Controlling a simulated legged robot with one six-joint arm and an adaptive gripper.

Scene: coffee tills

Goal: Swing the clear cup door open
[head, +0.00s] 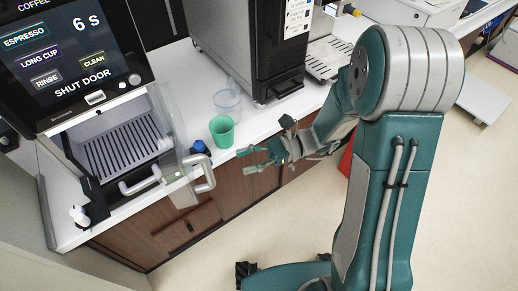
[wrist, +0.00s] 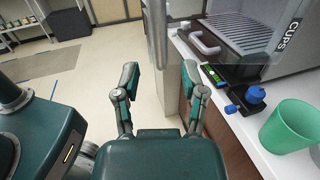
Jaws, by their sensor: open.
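The coffee machine (head: 75,60) stands at the left of the head view, its screen reading "SHUT DOOR". Its clear cup door (head: 170,115) stands swung out from the front at the right side, leaving the slatted cup bay (head: 118,150) exposed. A grey loop handle (head: 203,172) is at the door's outer edge. My gripper (head: 256,160) is open and empty, to the right of that handle and apart from it. In the wrist view, the open fingers of my gripper (wrist: 163,78) point toward a pale upright bar (wrist: 157,35); whether they touch it I cannot tell.
A green cup (head: 222,132), a clear cup (head: 227,103) and a blue-capped item (head: 200,147) stand on the white counter beside the door. A second grey handle (head: 140,182) sits before the bay. A dark machine (head: 280,60) is behind. The floor (head: 215,250) in front is open.

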